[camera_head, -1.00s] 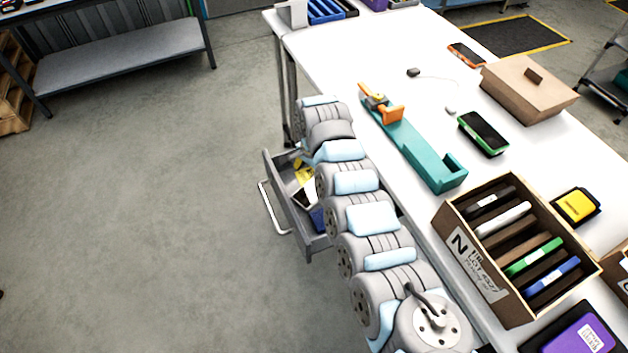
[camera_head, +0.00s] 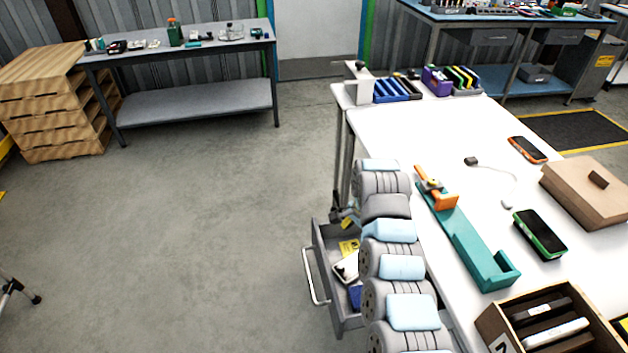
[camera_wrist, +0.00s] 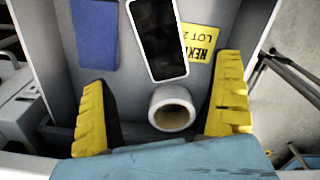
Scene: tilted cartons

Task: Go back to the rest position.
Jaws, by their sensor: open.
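My gripper (camera_wrist: 165,88) is open in the wrist view, with its two yellow ridged fingers spread wide and nothing held. It points into an open grey drawer (camera_head: 327,279) under the white table. Between and beyond the fingers lie a white roll or ring (camera_wrist: 172,108), a dark-screened phone (camera_wrist: 158,38), a blue item (camera_wrist: 96,35) and a yellow lot card (camera_wrist: 201,43). The roll does not appear to touch either finger. In the head view my arm hangs along the table's near edge, and only dark parts near the gripper show above the drawer.
The drawer handle (camera_head: 311,279) sticks out over clear floor (camera_head: 200,235).

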